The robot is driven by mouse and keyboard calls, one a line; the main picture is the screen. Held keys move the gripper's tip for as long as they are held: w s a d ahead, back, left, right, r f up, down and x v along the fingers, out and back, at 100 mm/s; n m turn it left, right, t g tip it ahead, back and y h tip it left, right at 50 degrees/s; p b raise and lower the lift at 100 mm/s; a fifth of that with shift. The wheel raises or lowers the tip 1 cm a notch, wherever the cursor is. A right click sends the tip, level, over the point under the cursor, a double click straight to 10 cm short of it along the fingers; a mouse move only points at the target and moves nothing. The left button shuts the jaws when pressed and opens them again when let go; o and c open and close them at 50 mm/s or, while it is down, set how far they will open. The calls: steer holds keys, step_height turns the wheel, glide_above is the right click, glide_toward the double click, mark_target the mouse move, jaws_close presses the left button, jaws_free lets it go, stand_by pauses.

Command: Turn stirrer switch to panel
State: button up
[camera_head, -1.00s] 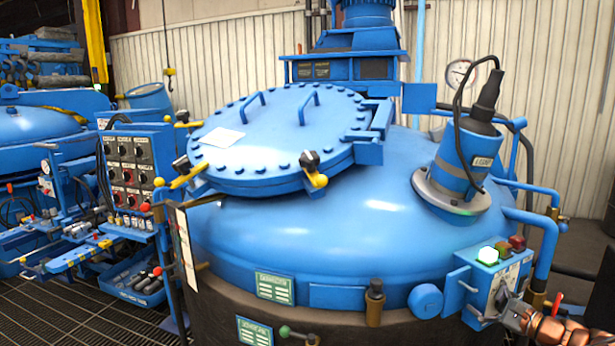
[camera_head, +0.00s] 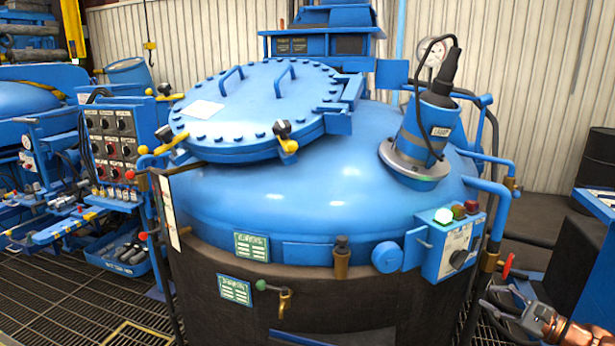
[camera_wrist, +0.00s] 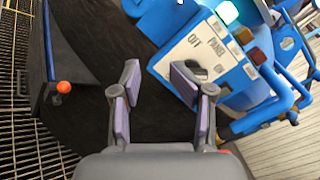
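The stirrer switch (camera_head: 459,258) is a dark rotary knob on the white plate of a small blue control box (camera_head: 432,262) on the right side of the vessel. Its pointing direction is too small to tell. My gripper (camera_head: 497,301) is below and right of the box, clear of the knob. In the wrist view, my gripper (camera_wrist: 157,82) is open with nothing between its purple-grey pads. The box's white label plate (camera_wrist: 205,50) shows there beyond the right finger, tilted, with lettering including OFF. The right finger covers part of the plate and knob area.
Green, amber and red lamps sit on the box; the green one (camera_head: 443,216) is lit. A blue pipe (camera_head: 497,205) and a red valve handle (camera_head: 507,266) stand just right of it. The dark vessel wall (camera_head: 380,300) is below. A grated floor (camera_head: 60,310) lies left.

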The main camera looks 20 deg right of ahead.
steer(key=w+a+r+n+g+y+p, duration=0.1)
steer(key=w+a+r+n+g+y, duration=0.15)
steer(key=a, duration=0.75)
steer(key=w+a+r+n+g+y, duration=0.2)
steer(key=w+a+r+n+g, duration=0.15)
steer(key=a, duration=0.65)
steer(key=w+a+r+n+g+y+p, duration=0.1)
steer(key=w+a+r+n+g+y, duration=0.2)
steer(key=a, duration=0.7)
steer(key=s+a+r+n+g+h+p, duration=0.1)
steer(key=s+a+n+g+h, duration=0.3)
steer(key=s+a, duration=0.5)
steer(key=s+a+r+n+g+h+p, duration=0.1)
steer(key=s+a+n+g+h+p, duration=0.1)
steer(key=s+a+n+g, duration=0.65)
steer(key=s+d+n+t+h+p, duration=0.1)
steer(key=s+h, duration=0.2)
steer(key=s, duration=0.3)
steer(key=s+d+f+t+h+p, duration=0.1)
steer(key=s+h, duration=0.3)
steer(key=s, duration=0.2)
steer(key=shift+s+f+n+t, duration=0.25)
steer(key=shift+s+n+t, duration=0.1)
steer(key=shift+s, duration=0.05)
steer(key=shift+d, duration=0.15)
